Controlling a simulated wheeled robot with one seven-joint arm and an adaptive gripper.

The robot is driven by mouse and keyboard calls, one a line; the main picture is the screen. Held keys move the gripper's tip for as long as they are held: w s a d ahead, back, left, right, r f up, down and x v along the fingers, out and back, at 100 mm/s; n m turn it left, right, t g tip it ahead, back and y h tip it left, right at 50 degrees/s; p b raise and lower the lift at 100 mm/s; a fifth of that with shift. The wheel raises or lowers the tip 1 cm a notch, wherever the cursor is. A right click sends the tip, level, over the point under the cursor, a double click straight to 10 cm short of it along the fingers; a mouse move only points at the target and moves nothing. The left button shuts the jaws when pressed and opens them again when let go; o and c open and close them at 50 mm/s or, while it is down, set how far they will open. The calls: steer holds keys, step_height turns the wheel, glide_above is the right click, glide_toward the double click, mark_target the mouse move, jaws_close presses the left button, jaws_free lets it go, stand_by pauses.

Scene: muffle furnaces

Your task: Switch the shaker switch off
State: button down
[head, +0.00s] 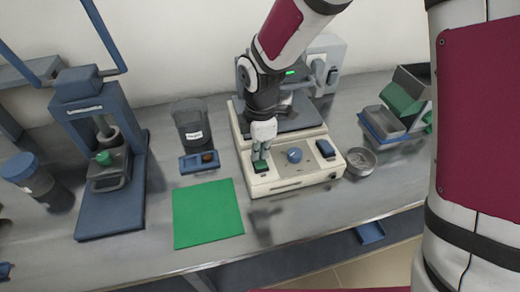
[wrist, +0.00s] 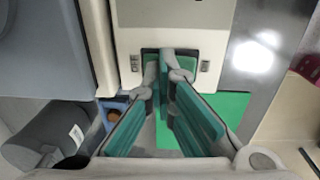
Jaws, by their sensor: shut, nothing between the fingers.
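The cream shaker (head: 290,179) stands on the bench, with a blue round knob (head: 294,155) and a blue block-shaped control (head: 325,148) on its front panel. My gripper (head: 260,160) points down at the panel's front left corner. In the wrist view its green-padded fingers (wrist: 165,58) are shut with nothing between the tips. They lie over a dark recess between an OFF label (wrist: 135,63) on the left and an ON label (wrist: 205,66) on the right. The fingers hide most of the switch there, so its position and any contact cannot be told.
A blue tray (head: 199,162) and a dark labelled container (head: 191,122) stand to the left, a metal bowl (head: 361,161) to the right. A blue press (head: 110,209) stands further left.

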mark_target(260, 165)
steer(key=shift+s+d+f, duration=0.1)
steer(key=shift+s, duration=0.15)
steer(key=shift+s+d+p, duration=0.2)
steer(key=shift+s+p, duration=0.15)
steer(key=shift+s, duration=0.3)
steer(key=shift+r+p, duration=0.4)
steer(key=shift+r, duration=0.15)
step_height(260, 165, up, 13)
steer(key=s+p, duration=0.1)
steer(key=p, duration=0.1)
steer(key=shift+s+d, duration=0.25)
steer(key=shift+s, duration=0.15)
steer(key=shift+w+a+r+t, duration=0.2)
steer(key=shift+w+a+t, duration=0.2)
steer(key=shift+w, duration=0.2)
steer(key=shift+f, duration=0.1)
steer(key=f, duration=0.4)
steer(key=w+f+b, duration=0.1)
steer(key=f, duration=0.8)
steer(key=shift+w+a+f+b, duration=0.3)
steer(key=shift+w+f+b, duration=0.05)
steer(key=shift+w, duration=0.05)
